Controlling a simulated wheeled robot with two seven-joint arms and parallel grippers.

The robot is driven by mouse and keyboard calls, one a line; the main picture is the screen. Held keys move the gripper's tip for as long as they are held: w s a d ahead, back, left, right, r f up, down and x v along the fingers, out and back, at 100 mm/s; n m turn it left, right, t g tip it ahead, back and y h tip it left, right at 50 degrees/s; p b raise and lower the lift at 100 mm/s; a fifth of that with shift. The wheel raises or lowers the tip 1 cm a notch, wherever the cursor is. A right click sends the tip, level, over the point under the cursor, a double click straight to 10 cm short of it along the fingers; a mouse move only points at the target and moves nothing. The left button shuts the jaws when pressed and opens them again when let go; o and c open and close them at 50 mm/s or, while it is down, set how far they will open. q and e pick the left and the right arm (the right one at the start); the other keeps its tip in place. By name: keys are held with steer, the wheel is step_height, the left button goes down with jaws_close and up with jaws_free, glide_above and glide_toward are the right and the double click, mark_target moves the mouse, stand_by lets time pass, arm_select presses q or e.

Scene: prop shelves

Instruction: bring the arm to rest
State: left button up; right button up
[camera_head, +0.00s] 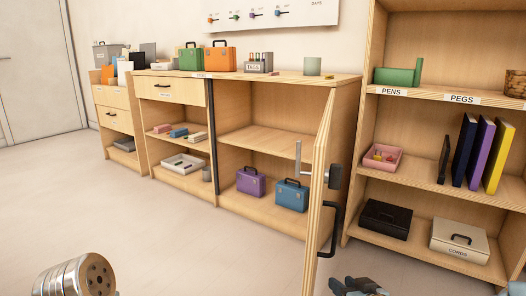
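My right gripper (358,287) shows only in part at the bottom edge, right of centre, just right of the open cabinet door. It is dark and blue-grey, and its fingers are too cut off to tell whether they are open or shut. No held thing shows there. A round silver part of my own body is at the bottom left. My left gripper is not in view.
A wooden cabinet door (318,200) stands open towards me, with a black handle (331,235). Purple (251,182) and blue (292,195) boxes sit inside the cabinet. A shelf unit (440,181) stands at right. The left floor is clear.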

steer(key=s+a+f+m+g, duration=0.1)
steer(key=s+a+f+g, duration=0.15)
steer(key=f, duration=0.65)
steer(key=s+a+f+m+g, duration=0.1)
steer(key=s+f+g, duration=0.2)
steer(key=f, duration=0.6)
steer(key=s+a+f+m+g, duration=0.1)
steer(key=s+a+f+g, duration=0.15)
steer(key=s+f, duration=0.45)
steer(key=s+a+f+g, duration=0.1)
steer(key=s+f+g, duration=0.3)
steer(key=s+f, duration=0.3)
step_height(320, 180, up, 17)
steer(key=a+p, duration=0.1)
steer(key=p, duration=1.6)
steer(key=shift+s+y, duration=0.3)
